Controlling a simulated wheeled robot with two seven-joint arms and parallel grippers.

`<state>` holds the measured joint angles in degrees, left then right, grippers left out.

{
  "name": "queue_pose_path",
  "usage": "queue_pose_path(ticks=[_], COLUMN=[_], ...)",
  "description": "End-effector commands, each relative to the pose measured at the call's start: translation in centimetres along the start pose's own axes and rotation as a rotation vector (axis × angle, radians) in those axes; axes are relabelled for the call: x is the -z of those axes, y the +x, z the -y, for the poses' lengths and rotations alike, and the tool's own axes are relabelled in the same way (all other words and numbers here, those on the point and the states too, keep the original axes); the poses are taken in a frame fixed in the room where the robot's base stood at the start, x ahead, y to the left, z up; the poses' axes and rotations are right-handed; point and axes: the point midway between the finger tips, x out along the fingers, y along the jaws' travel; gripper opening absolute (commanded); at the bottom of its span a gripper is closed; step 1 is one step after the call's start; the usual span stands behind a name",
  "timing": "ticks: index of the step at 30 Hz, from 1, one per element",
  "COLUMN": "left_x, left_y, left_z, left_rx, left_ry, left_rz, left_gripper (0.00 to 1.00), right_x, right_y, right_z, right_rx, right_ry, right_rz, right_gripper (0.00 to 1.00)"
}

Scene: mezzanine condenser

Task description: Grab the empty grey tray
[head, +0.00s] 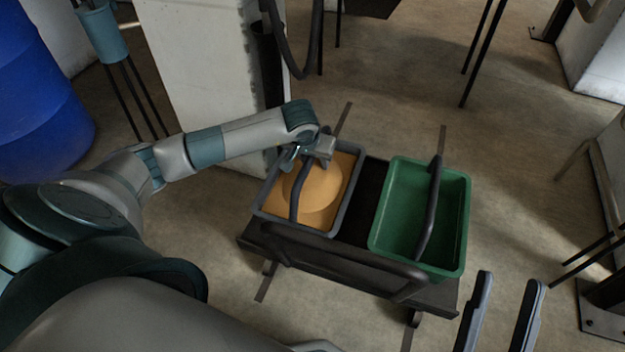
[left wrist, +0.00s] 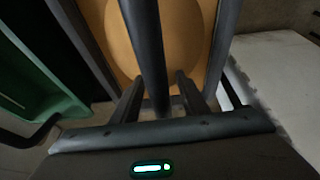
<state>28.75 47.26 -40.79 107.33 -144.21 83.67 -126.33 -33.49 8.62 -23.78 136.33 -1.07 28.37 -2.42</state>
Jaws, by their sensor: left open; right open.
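The grey tray (head: 295,227) sits on the left half of a dark stand in the head view. It is not empty: an orange-tan heap (head: 325,190) fills it, also visible in the left wrist view (left wrist: 185,35). A dark bar handle (head: 296,200) arches over it. My left gripper (head: 306,160) is open above the tray's far part, at the handle. In the left wrist view, the handle (left wrist: 146,45) runs between the open fingers; contact cannot be told. My right gripper (head: 511,284) is open and empty at lower right, away from the trays.
A green tray (head: 466,225) with a similar handle stands right of the grey one and looks empty. The dark stand (head: 350,262) has a front rail. A white pillar (head: 195,75) rises behind left, a blue barrel (head: 40,95) further left.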

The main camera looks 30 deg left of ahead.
Motion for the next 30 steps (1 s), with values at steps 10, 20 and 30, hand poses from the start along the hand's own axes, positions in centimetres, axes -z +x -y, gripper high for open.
queue_pose_path(ticks=[10,20,30], left_x=[0.01,0.01,0.02], left_y=[0.64,0.62,0.62], left_z=[0.03,0.03,0.03], left_rx=[0.0,0.0,0.0], left_ry=[-0.001,0.0,0.0], left_rz=[0.0,0.0,0.0], left_gripper=[0.41,0.17,0.0], right_x=[0.6,0.11,0.09], right_y=[0.7,0.06,0.04], right_z=[-0.33,-0.11,-0.08], right_rx=[-0.009,-0.007,0.002], right_ry=[-0.005,0.0,-0.002], right_rz=[-0.039,-0.011,-0.011], right_gripper=[0.43,0.43,0.43])
